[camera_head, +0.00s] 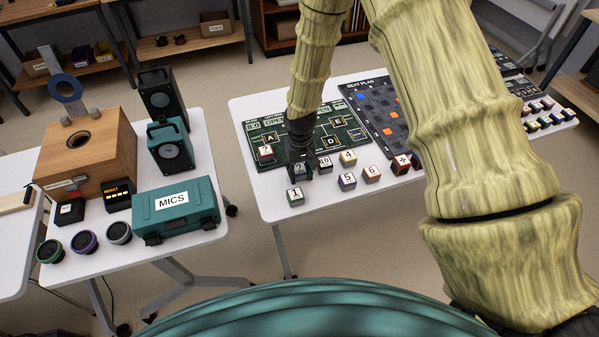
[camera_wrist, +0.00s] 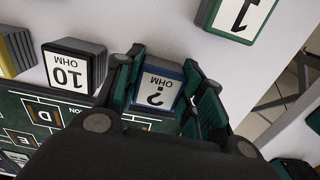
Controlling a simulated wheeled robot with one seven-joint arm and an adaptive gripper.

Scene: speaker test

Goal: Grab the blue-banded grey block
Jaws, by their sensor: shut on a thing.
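In the head view the gripper (camera_head: 300,158) is low at the near edge of the dark circuit board, with the block (camera_head: 300,170) small and partly hidden between the fingers. I cannot tell whether the block touches the table.
The black-banded "10 OHM" block (camera_wrist: 73,68) stands close beside one finger. The green-edged "1" block (camera_head: 295,197) is nearer the table edge. Blocks "4" (camera_head: 348,157), "5" (camera_head: 347,181) and "6" (camera_head: 372,174) stand to the right. The circuit board (camera_head: 325,122) lies behind.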

